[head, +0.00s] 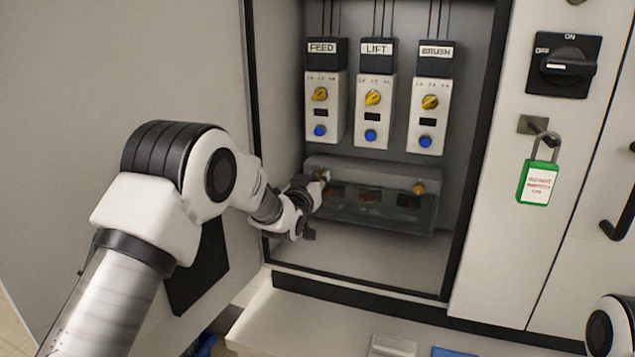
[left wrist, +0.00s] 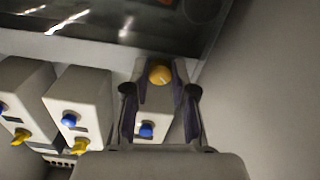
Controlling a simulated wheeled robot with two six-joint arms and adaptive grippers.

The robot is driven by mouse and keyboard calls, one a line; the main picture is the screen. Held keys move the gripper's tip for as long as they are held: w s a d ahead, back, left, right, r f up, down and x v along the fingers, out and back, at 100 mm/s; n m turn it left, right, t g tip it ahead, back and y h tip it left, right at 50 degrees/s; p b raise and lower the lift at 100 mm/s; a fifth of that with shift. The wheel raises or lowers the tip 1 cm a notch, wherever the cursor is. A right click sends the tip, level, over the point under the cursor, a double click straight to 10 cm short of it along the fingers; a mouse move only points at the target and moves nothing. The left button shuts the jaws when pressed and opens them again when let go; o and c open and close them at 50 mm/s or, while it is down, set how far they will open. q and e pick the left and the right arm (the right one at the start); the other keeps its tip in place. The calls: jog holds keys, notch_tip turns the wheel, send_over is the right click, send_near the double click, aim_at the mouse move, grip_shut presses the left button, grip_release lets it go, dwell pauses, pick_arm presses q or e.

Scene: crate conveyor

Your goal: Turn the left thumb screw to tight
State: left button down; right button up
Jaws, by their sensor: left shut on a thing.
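The left thumb screw (head: 323,175) is a brass-yellow knob at the upper left of a clear cover (head: 372,216) low in the open cabinet. My left gripper (head: 316,184) reaches in from the left and is shut on this screw, hiding part of it in the head view. In the left wrist view the round yellow screw head (left wrist: 160,75) sits between the two fingertips (left wrist: 159,88). The right thumb screw (head: 418,188) is at the upper right of the cover, with nothing touching it. My right gripper is out of view. Whether the left screw is tight cannot be told.
Modules labelled FEED (head: 321,105), LIFT (head: 373,110) and BRUSH (head: 429,115), with yellow knobs and blue buttons, hang above the cover. The cabinet's left wall is close beside my gripper. A black rotary switch (head: 565,65) and green padlock (head: 537,183) are at the right.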

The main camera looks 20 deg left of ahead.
pick_arm(q)
jog(key=m, duration=0.4)
jog(key=shift+f+m+b, duration=0.1)
jog(key=shift+m+b, duration=0.2)
jog(key=shift+b, duration=0.1)
jog(key=m, duration=0.4)
jog(key=shift+a+m+b, duration=0.1)
jog(key=shift+m+b, duration=0.3)
jog(key=c, duration=1)
grip_release()
jog(key=shift+o, duration=0.2)
